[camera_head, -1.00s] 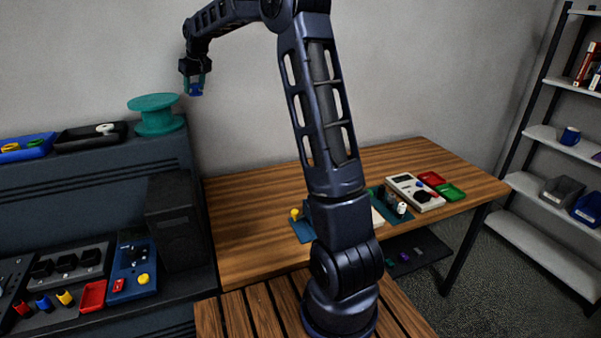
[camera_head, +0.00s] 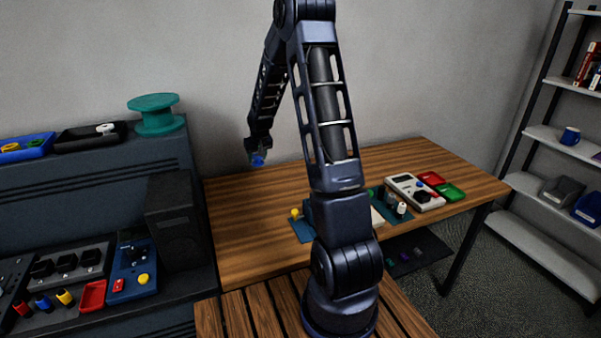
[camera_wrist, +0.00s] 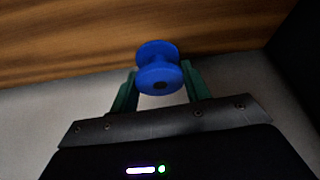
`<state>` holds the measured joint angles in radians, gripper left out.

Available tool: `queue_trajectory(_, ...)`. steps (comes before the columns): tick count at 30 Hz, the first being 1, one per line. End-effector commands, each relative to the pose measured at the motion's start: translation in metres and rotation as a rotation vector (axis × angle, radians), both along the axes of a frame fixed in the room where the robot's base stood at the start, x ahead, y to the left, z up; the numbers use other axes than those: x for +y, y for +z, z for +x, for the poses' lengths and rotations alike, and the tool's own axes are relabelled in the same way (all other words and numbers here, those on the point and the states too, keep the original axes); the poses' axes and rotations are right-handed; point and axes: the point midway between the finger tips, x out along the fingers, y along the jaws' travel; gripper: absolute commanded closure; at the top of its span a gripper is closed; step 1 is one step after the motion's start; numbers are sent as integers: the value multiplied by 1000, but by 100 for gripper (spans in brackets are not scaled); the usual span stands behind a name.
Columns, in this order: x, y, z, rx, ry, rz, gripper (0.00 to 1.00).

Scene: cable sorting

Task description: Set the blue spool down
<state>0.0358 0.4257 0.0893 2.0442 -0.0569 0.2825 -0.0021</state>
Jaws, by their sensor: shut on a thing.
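The blue spool (camera_wrist: 158,70) is held between the two green fingers of my gripper (camera_wrist: 160,84) in the wrist view. In the head view my gripper (camera_head: 258,157) hangs above the back left part of the wooden table, and the blue spool (camera_head: 257,161) shows small at its tip. The gripper is shut on the spool. In the wrist view the wooden table top (camera_wrist: 60,38) lies beyond the spool. The spool appears clear of the table, but the exact gap is hard to tell.
The left part of the wooden table (camera_head: 240,215) is bare. A blue board with a yellow knob (camera_head: 295,214), a cream device (camera_head: 415,190) and red (camera_head: 431,179) and green trays stand farther right. A large teal spool (camera_head: 155,114) sits on the dark cabinet (camera_head: 90,175) at left.

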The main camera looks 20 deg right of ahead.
Motion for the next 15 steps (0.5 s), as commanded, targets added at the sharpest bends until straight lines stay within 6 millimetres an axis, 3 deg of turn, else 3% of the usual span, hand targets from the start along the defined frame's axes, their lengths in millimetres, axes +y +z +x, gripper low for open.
queue_trajectory(6, -33, -30, -22, 1, -89, -3, 75)
queue_trajectory(9, -55, -25, -21, -2, -143, -6, 75)
queue_trajectory(15, -91, 4, -11, -4, -231, -8, 75)
